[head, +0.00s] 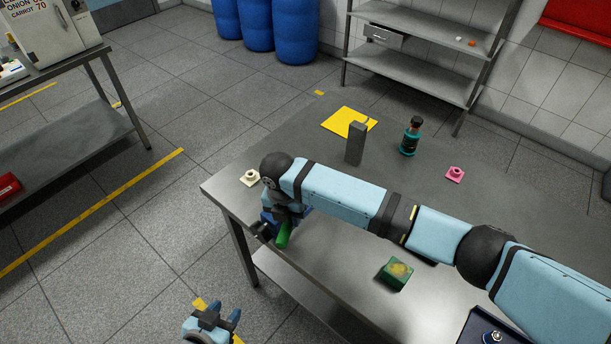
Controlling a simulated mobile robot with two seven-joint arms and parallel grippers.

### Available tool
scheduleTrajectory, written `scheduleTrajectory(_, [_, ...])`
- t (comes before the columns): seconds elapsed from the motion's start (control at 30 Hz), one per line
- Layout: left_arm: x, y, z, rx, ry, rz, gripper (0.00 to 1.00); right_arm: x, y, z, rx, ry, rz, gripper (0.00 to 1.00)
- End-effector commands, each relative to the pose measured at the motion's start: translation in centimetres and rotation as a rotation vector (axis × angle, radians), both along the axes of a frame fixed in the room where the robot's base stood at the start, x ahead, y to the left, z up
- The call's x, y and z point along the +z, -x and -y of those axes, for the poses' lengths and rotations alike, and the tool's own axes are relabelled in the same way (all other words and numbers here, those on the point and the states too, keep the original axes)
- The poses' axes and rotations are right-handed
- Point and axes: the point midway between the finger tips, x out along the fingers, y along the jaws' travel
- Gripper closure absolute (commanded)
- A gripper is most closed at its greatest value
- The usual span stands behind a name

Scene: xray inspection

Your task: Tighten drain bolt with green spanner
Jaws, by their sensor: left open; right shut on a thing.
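My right arm reaches in from the right across the metal table. Its gripper (268,228) is at the table's left edge, shut on the green spanner (283,236). Only a short green part of the spanner shows; the rest is hidden by the gripper and arm. My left gripper (211,322) is open and empty, low in the picture, off the table's front left side. A cream flanged piece (250,178) stands at the table's left corner, just behind the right gripper. A similar pink piece (455,174) stands at the back right. I cannot tell which piece is the drain bolt.
The table (232,193) also holds a yellow sheet (343,121), an upright grey block (356,144), a teal bottle (409,140) and a green sponge-like block (395,274). A dark tray (472,329) with a round part is at the lower right. A shelf (415,63) stands behind.

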Motion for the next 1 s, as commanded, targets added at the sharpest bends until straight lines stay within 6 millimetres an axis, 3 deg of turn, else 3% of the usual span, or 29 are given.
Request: scheduleTrajectory(1.0, [1.4, 0.0, 0.0, 0.0, 0.0, 0.0, 0.57, 0.8, -0.1, 0.0, -0.001, 0.005, 0.003, 1.0])
